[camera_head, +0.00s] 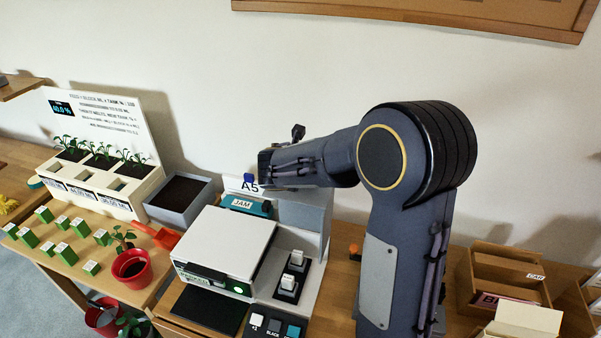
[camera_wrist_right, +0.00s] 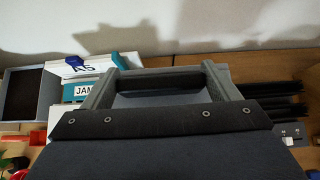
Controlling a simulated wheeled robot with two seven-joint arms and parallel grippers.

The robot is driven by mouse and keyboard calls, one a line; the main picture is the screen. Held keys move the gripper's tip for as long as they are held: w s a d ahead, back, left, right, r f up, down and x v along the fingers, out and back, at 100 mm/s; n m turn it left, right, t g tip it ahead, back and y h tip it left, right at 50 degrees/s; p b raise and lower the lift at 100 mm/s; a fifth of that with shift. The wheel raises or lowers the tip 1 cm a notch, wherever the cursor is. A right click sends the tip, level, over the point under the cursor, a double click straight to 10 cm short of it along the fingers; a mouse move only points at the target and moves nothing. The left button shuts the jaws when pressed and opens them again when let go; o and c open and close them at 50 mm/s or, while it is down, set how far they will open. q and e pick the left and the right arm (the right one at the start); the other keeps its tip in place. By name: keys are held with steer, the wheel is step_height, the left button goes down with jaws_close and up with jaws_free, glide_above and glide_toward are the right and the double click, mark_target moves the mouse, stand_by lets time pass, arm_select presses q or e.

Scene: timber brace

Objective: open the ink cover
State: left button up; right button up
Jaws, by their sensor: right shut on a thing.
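The white-topped printer (camera_head: 230,242) stands on the wooden table, with a light grey housing (camera_head: 312,217) at its right rear. I cannot clearly pick out the ink cover. My right arm comes over the housing from the right. Its gripper end (camera_head: 270,166) is above the back of the printer, mostly hidden by the arm. In the right wrist view my right gripper (camera_wrist_right: 162,72) is shut on a dark bar (camera_wrist_right: 160,82) lying between its grey fingers. Whether this bar belongs to the ink cover is not clear. My left gripper is out of view.
A teal JAM part (camera_head: 243,204) and an A5 label (camera_head: 249,187) are beside the gripper. A grey soil bin (camera_head: 180,199), a red pot (camera_head: 131,267) and a planter (camera_head: 100,180) stand left. Wooden boxes (camera_head: 500,275) are right. The wall is close behind.

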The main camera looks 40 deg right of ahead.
steer(key=o, duration=1.3)
steer(key=shift+r, duration=0.1)
steer(key=v, duration=0.7)
steer(key=shift+s+a+r+b, duration=0.2)
steer(key=shift+a+b, duration=0.1)
steer(key=shift+b, duration=0.05)
steer(key=s+a+f+m+g+y, duration=0.1)
steer(key=s+f+m+y, duration=0.2)
steer(key=s+m, duration=0.35)
steer(key=s+a+f+m+g+y, duration=0.1)
steer(key=s+f+m+y, duration=0.15)
steer(key=s+m, duration=0.4)
steer(key=s+a+m+t+y+b, duration=0.1)
steer(key=s+a+m+y, duration=0.5)
steer(key=s+a+m, duration=0.5)
steer(key=f+m, duration=0.1)
steer(key=m, duration=0.2)
steer(key=shift+s+b, duration=0.35)
